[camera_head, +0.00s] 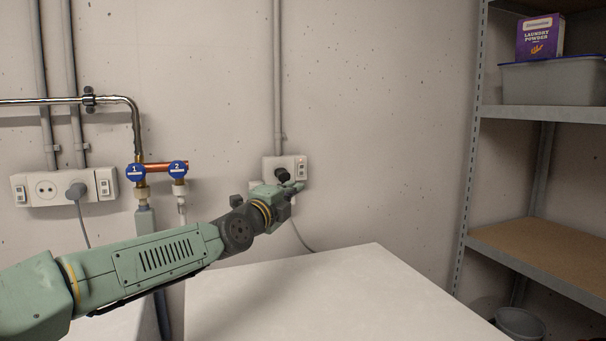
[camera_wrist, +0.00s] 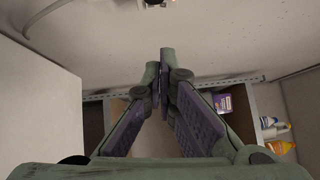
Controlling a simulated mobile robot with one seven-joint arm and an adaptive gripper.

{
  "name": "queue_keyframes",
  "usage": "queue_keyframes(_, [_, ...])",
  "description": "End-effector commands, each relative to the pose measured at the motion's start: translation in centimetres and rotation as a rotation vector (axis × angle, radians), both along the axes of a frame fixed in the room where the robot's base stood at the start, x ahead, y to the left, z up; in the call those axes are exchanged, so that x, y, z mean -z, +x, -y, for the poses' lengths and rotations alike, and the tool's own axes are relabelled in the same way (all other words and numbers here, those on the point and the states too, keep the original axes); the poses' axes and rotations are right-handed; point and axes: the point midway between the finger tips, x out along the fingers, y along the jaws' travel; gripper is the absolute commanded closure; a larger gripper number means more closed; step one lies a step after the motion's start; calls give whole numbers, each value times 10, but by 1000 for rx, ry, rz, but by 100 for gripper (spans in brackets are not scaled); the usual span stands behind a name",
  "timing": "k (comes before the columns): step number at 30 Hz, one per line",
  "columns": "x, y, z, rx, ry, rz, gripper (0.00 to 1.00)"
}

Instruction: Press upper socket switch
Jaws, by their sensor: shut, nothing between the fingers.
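The upper socket (camera_head: 269,163) is a pale wall box on the back wall, below a vertical conduit, with a dark plug in it. Its switch (camera_head: 301,168) is at the right end of the box. My gripper (camera_head: 297,187) is shut and empty, with its tips just below the switch; I cannot tell whether they touch the box. In the wrist view my gripper (camera_wrist: 166,52) points toward the wall, and only a bit of the socket (camera_wrist: 155,2) shows at the top edge. The switch cannot be made out there.
A lower socket panel (camera_head: 47,188) with switches and a grey plug is at the left. Copper pipes with blue valves (camera_head: 136,173) stand beside it. A white machine top (camera_head: 330,295) lies below my arm. A metal shelf (camera_head: 545,113) with a grey bin stands at the right.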

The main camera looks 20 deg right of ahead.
Motion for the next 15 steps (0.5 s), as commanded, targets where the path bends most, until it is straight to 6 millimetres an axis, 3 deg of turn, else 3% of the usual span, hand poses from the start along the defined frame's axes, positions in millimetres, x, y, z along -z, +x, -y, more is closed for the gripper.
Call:
queue_keyframes(8, [-4, 14, 16, 4, 0, 0, 100])
queue_keyframes(15, [-10, 50, 50, 4, -1, 0, 100])
